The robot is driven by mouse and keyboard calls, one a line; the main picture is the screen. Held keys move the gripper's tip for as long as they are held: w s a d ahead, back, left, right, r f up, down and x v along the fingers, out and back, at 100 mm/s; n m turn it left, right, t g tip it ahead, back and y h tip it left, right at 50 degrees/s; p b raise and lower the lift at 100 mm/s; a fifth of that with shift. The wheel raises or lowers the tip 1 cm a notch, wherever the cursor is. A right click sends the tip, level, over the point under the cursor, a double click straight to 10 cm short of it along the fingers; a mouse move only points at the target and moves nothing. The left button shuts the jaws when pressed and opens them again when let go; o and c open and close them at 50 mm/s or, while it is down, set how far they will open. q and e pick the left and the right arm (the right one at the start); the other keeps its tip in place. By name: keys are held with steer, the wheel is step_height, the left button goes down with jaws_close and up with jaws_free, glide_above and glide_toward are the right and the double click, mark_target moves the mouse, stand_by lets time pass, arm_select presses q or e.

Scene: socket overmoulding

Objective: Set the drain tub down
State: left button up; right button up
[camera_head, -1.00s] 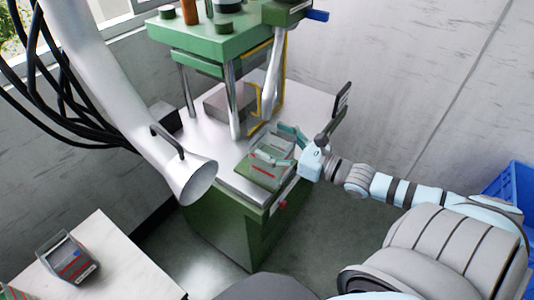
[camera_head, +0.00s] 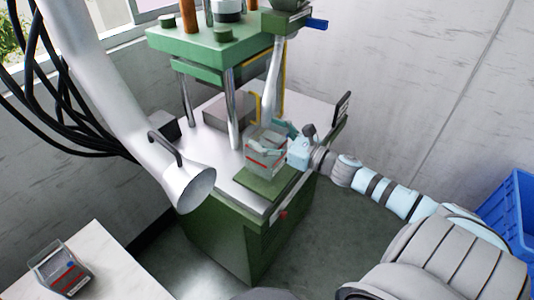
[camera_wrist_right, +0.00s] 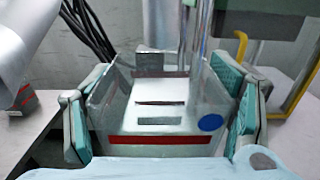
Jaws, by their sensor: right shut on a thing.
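A clear drain tub (camera_head: 263,158) with a red stripe is held between the fingers of my right gripper (camera_head: 276,138). In the right wrist view the tub (camera_wrist_right: 160,117) fills the middle, with a red stripe on its near wall and a blue dot at its right. The teal finger pads of my right gripper (camera_wrist_right: 160,115) press on it from both sides. The tub looks upright, over the back part of a green plate (camera_head: 265,188) on the press table. I cannot tell whether its underside touches anything. My left gripper is not in view.
The green press (camera_head: 215,40) with its metal posts stands close behind the tub. A white extraction hood (camera_head: 190,185) hangs to the left. A similar clear tub (camera_head: 65,272) stands on a white table (camera_head: 100,255) at lower left. A blue crate (camera_head: 510,205) is at right.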

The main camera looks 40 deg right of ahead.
mark_target(253, 138)
step_height(253, 138, down, 3)
steer(key=shift+f+b, duration=0.1)
steer(key=shift+b, duration=0.25)
steer(key=shift+f, duration=0.1)
steer(key=o, duration=1.5)
